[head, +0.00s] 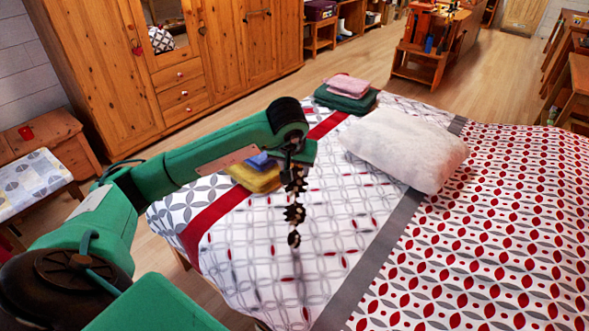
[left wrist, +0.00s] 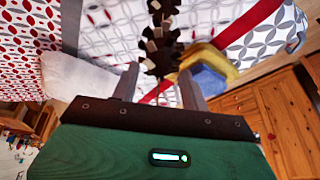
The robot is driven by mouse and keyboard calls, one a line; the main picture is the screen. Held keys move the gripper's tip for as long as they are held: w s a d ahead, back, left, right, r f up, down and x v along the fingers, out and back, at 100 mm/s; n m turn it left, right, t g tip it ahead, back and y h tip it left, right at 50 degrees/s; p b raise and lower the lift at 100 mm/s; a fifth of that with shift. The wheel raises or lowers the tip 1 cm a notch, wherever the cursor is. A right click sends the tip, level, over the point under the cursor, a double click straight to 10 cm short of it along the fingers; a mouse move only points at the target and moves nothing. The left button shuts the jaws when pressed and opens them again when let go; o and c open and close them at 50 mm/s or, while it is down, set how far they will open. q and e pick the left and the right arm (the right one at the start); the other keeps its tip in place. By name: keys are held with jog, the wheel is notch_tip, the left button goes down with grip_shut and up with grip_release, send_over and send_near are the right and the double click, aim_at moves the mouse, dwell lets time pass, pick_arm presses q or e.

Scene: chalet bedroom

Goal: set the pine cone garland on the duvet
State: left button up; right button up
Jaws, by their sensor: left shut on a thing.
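The pine cone garland (head: 294,212) is a dark brown string of cones hanging down from my left gripper (head: 298,160). In the left wrist view the garland (left wrist: 160,50) runs between the two grey fingers of the left gripper (left wrist: 160,88), which is shut on it. The garland hangs over the duvet (head: 325,215), a white, grey and red patterned cover on the bed. I cannot tell whether its lower end touches the duvet. My right gripper is not in view.
A white pillow (head: 405,148) lies on the bed right of the garland. Folded yellow and blue cloths (head: 255,175) lie behind the arm, and green and pink ones (head: 346,93) at the far edge. A wooden wardrobe (head: 165,60) stands at the back left. The near duvet is clear.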

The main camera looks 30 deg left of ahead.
pick_arm(q)
jog(key=shift+f, duration=0.85)
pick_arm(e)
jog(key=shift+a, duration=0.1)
pick_arm(q)
jog(key=shift+f, duration=0.15)
jog(key=o, duration=1.3)
jog(key=shift+c, duration=0.2)
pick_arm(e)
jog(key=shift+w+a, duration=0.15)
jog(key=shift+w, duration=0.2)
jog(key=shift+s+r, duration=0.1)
